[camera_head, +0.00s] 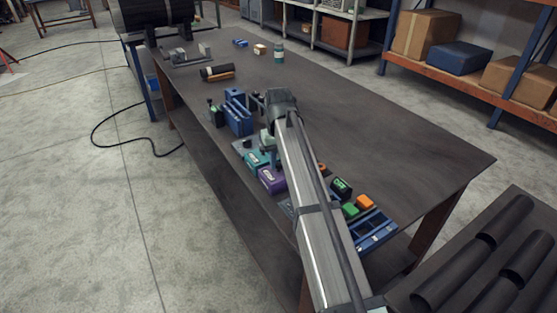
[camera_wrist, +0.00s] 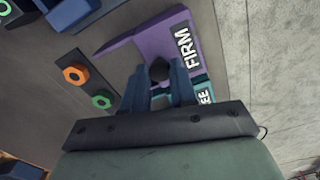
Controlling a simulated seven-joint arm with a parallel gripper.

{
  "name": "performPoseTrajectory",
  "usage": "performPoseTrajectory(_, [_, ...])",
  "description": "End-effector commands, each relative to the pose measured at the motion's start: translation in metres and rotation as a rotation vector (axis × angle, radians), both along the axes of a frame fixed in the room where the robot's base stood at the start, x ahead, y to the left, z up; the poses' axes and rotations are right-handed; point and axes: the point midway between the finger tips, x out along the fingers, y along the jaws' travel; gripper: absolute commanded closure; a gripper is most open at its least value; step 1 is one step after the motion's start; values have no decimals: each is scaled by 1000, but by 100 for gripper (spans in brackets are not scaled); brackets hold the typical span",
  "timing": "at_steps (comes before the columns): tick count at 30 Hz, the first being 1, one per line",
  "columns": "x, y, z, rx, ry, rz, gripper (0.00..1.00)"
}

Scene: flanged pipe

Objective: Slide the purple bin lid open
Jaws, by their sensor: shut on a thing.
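The purple bin (camera_head: 271,180) is on the long dark workbench, partly hidden by my arm in the head view. In the wrist view its purple top (camera_wrist: 155,42) is close below me, with a "FIRM" label (camera_wrist: 185,45) along the right side. A dark round knob (camera_wrist: 160,68) shows at the purple part. My gripper's two blue fingers (camera_wrist: 160,82) are shut on this knob, one on each side. In the head view my gripper (camera_head: 268,140) is mostly hidden behind my own wrist. How far the lid is open cannot be told.
A teal bin (camera_head: 256,160) sits directly beside the purple one. An orange nut (camera_wrist: 76,75) and a green nut (camera_wrist: 102,99) lie on the other side. A blue tray (camera_head: 374,232) is near the bench end. Blue holders (camera_head: 237,113) stand farther along. The bench's right half is clear.

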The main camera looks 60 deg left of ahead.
Motion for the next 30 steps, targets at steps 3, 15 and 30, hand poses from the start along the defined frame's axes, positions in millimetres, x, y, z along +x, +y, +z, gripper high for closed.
performPoseTrajectory(3, [0,0,0,0,0,0,100])
performPoseTrajectory(15, [4,1,0,0,0,-1,100])
performPoseTrajectory(30, [61,1,0,-1,1,-2,100])
